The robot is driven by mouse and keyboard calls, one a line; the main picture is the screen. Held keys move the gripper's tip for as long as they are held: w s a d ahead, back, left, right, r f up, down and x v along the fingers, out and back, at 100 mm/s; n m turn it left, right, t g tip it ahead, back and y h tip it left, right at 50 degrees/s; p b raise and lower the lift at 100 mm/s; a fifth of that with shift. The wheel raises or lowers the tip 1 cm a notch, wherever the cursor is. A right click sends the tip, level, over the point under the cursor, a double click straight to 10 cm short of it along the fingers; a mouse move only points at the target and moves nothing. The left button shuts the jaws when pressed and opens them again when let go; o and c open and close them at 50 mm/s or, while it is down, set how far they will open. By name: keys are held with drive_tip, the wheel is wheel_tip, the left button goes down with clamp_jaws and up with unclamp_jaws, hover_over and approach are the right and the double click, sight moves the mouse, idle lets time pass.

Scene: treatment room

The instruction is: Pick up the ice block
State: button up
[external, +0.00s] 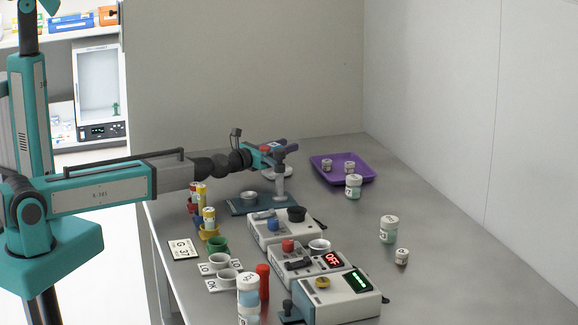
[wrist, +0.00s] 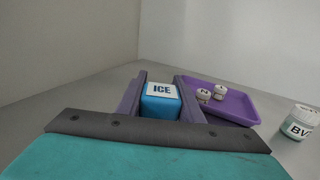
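The ice block (wrist: 160,107) is a blue block with a white top label reading "ICE". In the wrist view it sits between the two purple fingers of my gripper (wrist: 160,85), whose tips reach past its far edge. The fingers stand apart with almost no gap at the block's sides; I cannot tell whether they press on it. In the external view my gripper (external: 279,147) is over the far part of the table, and I cannot make out the block there.
A purple tray (external: 362,176) with small jars lies right of my gripper. Labelled jars (external: 353,187) stand nearby. A blue-based stand (external: 240,208) and switch boxes (external: 340,300) are nearer the camera. A wall (external: 250,70) backs the table. The table's right side is mostly clear.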

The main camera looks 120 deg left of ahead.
drive_tip(key=shift+c, duration=0.9)
drive_tip(key=shift+r, duration=0.2)
wheel_tip(320, 180, up, 10)
drive_tip(key=p, duration=0.7)
drive_tip(key=shift+f+p, duration=0.2)
drive_tip(key=shift+p, duration=0.1)
drive_tip(key=shift+w+f+t+b, duration=0.1)
drive_tip(key=shift+f+t+b, duration=0.05)
drive_tip(key=shift+t+b, duration=0.2)
drive_tip(key=shift+w+d+r+m+t+h+b, duration=0.1)
drive_tip(key=shift+w+d+m+t+h+b, duration=0.55)
drive_tip(key=shift+t+b, duration=0.4)
drive_tip(key=shift+w+d+r+m+t+h+b, duration=0.1)
drive_tip(key=shift+w+d+m+t+h+b, duration=0.3)
drive_tip(key=shift+m+t+h+b, duration=0.65)
drive_tip(key=shift+w+d+r+m+t+h+b, duration=0.15)
drive_tip(key=shift+w+d+m+t+b, duration=0.4)
drive_tip(key=shift+b, duration=0.9)
drive_tip(key=shift+a+f, duration=0.1)
